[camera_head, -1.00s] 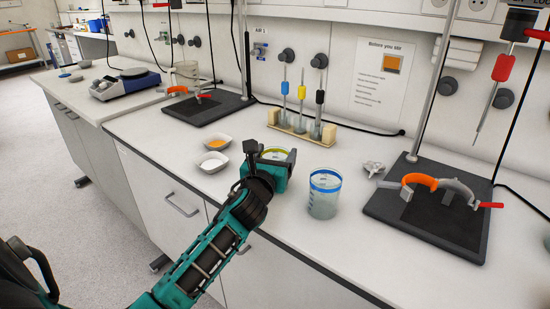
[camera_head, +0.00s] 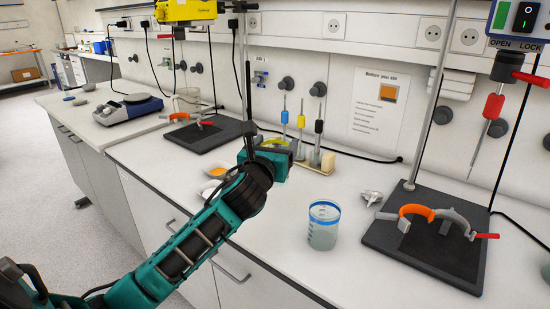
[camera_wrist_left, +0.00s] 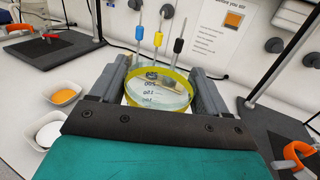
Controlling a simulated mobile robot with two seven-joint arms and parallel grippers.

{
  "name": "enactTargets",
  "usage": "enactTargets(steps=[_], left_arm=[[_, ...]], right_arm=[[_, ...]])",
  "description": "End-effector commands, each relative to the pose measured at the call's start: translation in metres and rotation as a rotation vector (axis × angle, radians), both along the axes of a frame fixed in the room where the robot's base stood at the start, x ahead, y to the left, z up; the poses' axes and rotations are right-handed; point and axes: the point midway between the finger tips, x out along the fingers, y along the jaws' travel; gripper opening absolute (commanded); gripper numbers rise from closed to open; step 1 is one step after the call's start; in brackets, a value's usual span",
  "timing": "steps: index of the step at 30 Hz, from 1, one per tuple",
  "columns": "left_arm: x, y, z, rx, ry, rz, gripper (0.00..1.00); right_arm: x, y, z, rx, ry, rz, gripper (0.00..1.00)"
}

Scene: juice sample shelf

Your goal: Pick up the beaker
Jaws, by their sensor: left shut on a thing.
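A clear beaker with a yellow rim band (camera_wrist_left: 172,98) is between the two fingers of my left gripper (camera_head: 272,149), which is shut on it. In the head view only a bit of the yellow rim (camera_head: 273,142) shows above the gripper; the rest is hidden. In the left wrist view the beaker is seen from above, with dark volume marks on its wall. A second beaker with a blue rim band (camera_head: 323,226) stands upright on the counter, to the right of the gripper and apart from it. My right gripper is not in view.
A pipette rack (camera_head: 320,165) stands behind the gripper. White dishes, one with orange powder (camera_head: 216,171), are beside it. A dark stand base with an orange clamp (camera_head: 425,245) is at right, another stand base (camera_head: 205,137) at back left. Bare counter lies around the blue-banded beaker.

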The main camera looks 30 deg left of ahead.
Motion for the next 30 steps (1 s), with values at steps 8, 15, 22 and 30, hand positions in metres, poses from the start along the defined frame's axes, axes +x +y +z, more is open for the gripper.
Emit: enactTargets(steps=[8,15,22,30], left_arm=[[0.0,0.0,0.038,0.004,-0.007,-0.001,0.33],[0.0,0.0,0.061,0.002,-0.007,-0.001,0.33],[0.0,0.0,0.076,0.002,-0.006,-0.001,0.33],[0.0,0.0,0.086,0.002,-0.004,-0.001,0.33]], right_arm=[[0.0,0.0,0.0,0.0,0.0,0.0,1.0],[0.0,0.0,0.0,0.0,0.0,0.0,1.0],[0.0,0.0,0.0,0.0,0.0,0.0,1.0],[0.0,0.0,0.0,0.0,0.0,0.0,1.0]])
